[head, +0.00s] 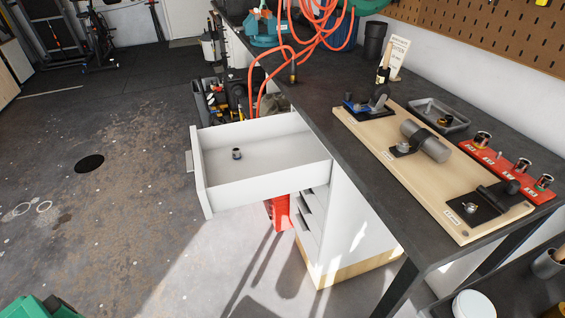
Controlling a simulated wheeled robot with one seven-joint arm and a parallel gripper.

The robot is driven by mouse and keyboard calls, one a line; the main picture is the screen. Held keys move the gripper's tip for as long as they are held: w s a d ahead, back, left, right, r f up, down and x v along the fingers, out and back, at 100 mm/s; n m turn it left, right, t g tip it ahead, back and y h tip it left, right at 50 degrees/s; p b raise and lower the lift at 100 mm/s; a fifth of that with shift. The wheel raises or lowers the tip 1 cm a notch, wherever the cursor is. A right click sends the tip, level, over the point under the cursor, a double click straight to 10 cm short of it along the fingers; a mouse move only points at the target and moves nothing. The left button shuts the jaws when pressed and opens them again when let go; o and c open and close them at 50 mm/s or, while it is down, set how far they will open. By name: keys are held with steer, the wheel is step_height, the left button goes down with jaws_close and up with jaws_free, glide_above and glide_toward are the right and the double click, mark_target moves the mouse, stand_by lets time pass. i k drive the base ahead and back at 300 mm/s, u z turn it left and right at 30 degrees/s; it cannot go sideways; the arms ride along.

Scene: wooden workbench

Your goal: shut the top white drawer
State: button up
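The top white drawer (268,186) is pulled far out of the white cabinet (349,232) under the workbench. It sticks out to the left over the floor. Its front panel (201,181) faces left, with a small grey handle (189,161) on the outer side. A small dark cylindrical item (236,153) stands inside on the drawer floor. The lower drawers (309,215) appear closed. My gripper is not in view.
The dark workbench top (318,108) holds a wooden board (388,134) with fixtures, a grey tray (438,113) and a red socket holder (508,170). Orange hose (256,75) hangs over the bench edge behind the drawer. The floor left of the drawer (110,220) is mostly clear.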

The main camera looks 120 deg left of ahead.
mark_target(281, 154)
steer(key=u, duration=1.65)
steer(key=i, duration=0.1)
steer(key=u, duration=2.6)
steer(key=i, duration=1)
steer(key=z, duration=0.1)
steer(key=k, duration=0.5)
steer(key=u, duration=0.35)
